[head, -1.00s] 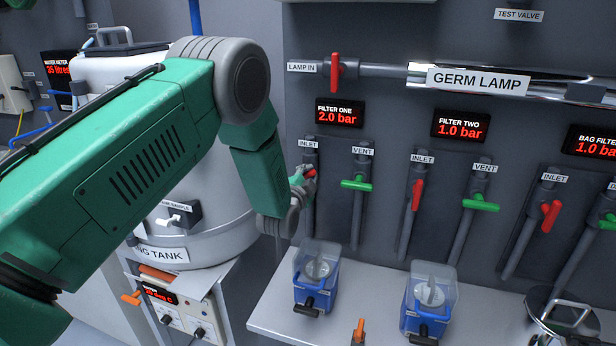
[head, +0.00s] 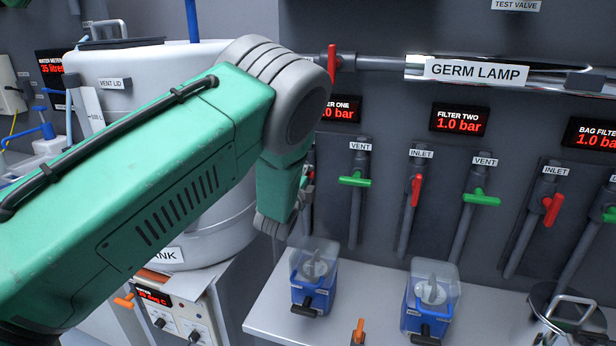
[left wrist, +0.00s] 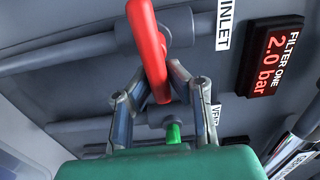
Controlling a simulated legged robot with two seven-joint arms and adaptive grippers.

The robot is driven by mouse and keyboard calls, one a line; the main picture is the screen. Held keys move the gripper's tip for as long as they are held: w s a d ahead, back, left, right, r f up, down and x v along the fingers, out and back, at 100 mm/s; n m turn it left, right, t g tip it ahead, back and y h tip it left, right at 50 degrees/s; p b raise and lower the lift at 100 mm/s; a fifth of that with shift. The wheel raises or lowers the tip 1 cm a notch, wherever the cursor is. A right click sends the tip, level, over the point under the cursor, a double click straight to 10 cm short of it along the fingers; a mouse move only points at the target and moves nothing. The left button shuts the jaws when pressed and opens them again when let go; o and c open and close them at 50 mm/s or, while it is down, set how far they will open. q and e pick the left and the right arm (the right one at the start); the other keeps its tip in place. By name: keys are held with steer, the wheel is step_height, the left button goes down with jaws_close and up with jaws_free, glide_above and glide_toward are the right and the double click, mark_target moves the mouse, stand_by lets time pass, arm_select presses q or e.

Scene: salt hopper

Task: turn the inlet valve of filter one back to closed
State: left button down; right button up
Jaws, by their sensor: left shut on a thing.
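The red handle of filter one's inlet valve (left wrist: 150,50) shows large in the left wrist view, lying across its dark pipe beside the INLET label (left wrist: 228,22). My left gripper (left wrist: 155,88) is shut on the free end of this handle. In the head view my left gripper (head: 303,188) is mostly hidden behind my green arm, with only a bit of red handle (head: 308,175) showing. My arm also hides filter one's INLET label there. The filter one display (left wrist: 271,58) reads 2.0 bar in the left wrist view. My right gripper is not in view.
Filter one's green vent handle (head: 355,181) is just right of the inlet. Filter two's red inlet handle (head: 416,190) is farther right. The red lamp-in handle (head: 332,64) is above, close to my arm. Two blue containers (head: 314,285) (head: 429,309) stand on the shelf below.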

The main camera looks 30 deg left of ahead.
arm_select(q)
steer(key=shift+d+f, duration=0.1)
steer(key=shift+f, duration=0.15)
steer(key=c, duration=1.7)
jaws_free()
steer(key=shift+c, duration=0.2)
steer(key=shift+o, duration=1)
steer(key=shift+r, duration=0.1)
steer(key=shift+s, duration=0.2)
steer(key=v, duration=1.1)
steer(key=shift+s, duration=0.25)
